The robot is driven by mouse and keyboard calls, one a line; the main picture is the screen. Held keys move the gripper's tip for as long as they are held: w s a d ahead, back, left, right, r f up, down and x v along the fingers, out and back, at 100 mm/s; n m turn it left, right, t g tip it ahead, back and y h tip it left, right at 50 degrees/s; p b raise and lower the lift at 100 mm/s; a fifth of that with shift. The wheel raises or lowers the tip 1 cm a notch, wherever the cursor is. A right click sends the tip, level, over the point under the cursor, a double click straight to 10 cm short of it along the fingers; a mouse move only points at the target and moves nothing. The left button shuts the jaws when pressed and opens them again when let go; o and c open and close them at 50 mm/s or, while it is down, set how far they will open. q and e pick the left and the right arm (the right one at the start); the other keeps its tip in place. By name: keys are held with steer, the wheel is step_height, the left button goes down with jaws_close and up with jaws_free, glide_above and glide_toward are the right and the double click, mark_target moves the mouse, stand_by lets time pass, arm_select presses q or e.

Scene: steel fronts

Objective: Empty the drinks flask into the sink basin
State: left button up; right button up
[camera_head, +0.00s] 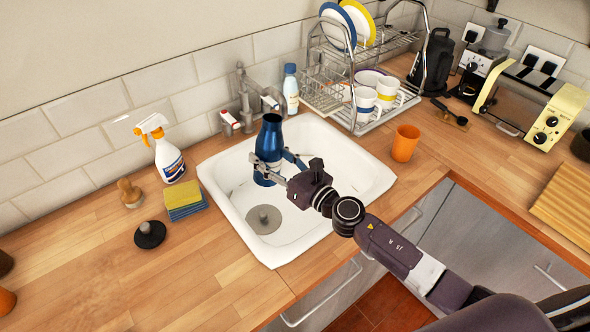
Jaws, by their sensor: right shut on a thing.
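The blue drinks flask (269,143) is upright, over the white sink basin (222,205) in the camera_head view. My right gripper (275,172) reaches in from the lower right and is shut on the flask around its lower part. I cannot tell whether the flask's bottom touches the basin floor. Its contents are not visible. My left gripper is out of view.
A tap (246,100) stands behind the basin, with a white-and-blue bottle (290,90) beside it. An orange cup (405,143) and a dish rack (375,117) stand right.

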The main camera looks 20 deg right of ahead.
mark_target(268, 147)
steer(key=shift+r+p, duration=1.55)
steer(key=shift+r, duration=0.1)
steer(key=shift+w+f, duration=0.1)
steer(key=shift+s+a+f, duration=0.1)
steer(key=shift+s+f, duration=0.25)
steer(key=shift+s, duration=0.1)
steer(key=s+f+m+t+h+b, duration=0.1)
steer(key=s+f+m+h+b, duration=0.3)
steer(key=s, duration=1.1)
steer(key=s+d+r+h+b, duration=0.1)
steer(key=s+d+h+b, duration=0.1)
steer(key=s, duration=0.3)
steer(key=s+d+r+m+h+b, duration=0.1)
steer(key=s+d+b, duration=0.1)
steer(key=s+d, duration=0.2)
steer(key=shift+s+d+r+t+h, duration=0.3)
steer(key=shift+s+t+h, duration=0.1)
steer(key=shift+s, duration=0.9)
